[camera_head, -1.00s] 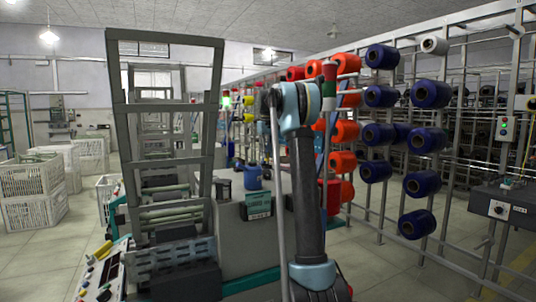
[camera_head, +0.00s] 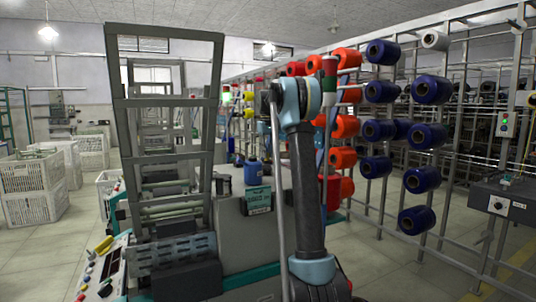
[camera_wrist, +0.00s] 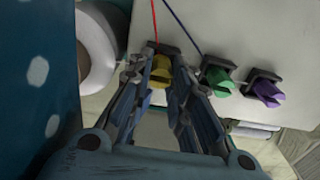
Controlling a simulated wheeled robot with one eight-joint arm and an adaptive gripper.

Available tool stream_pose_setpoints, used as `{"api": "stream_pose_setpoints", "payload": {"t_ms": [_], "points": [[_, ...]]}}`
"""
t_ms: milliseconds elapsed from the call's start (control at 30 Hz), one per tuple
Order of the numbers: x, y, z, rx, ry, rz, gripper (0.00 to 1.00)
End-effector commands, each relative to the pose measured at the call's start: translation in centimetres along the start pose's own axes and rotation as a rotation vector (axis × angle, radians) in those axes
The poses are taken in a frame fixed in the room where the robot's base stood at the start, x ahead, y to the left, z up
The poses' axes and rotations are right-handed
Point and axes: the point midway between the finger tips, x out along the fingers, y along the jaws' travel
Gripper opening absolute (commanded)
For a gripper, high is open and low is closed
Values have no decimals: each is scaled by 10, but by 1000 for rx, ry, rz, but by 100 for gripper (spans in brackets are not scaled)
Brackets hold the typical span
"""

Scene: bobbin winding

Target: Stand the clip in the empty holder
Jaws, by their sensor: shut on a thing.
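In the wrist view a yellow clip (camera_wrist: 161,72) is between the fingers of my gripper (camera_wrist: 161,62), which is shut on it. A dark holder (camera_wrist: 168,48) shows just behind the yellow clip, at the white surface. I cannot tell whether the clip is seated in it or only in front of it. A green clip (camera_wrist: 218,82) and a purple clip (camera_wrist: 267,92) stand in dark holders to the right. In the head view my gripper cannot be made out.
A red thread and a blue thread cross the white surface (camera_wrist: 225,20). A white roll (camera_wrist: 97,48) stands left of my fingers. The head view shows a grey metal frame (camera_head: 165,100), orange and blue bobbins on a rack (camera_head: 432,90) and white crates (camera_head: 33,190).

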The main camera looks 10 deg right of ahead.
Motion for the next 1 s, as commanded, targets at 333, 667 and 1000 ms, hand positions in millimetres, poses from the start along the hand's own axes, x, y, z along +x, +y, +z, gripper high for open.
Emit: {"api": "stream_pose_setpoints", "payload": {"t_ms": [333,667,1000], "points": [[4,0,0,0,0,0,0],[4,0,0,1,0,0,42],[-10,1,0,1,0,0,42]]}}
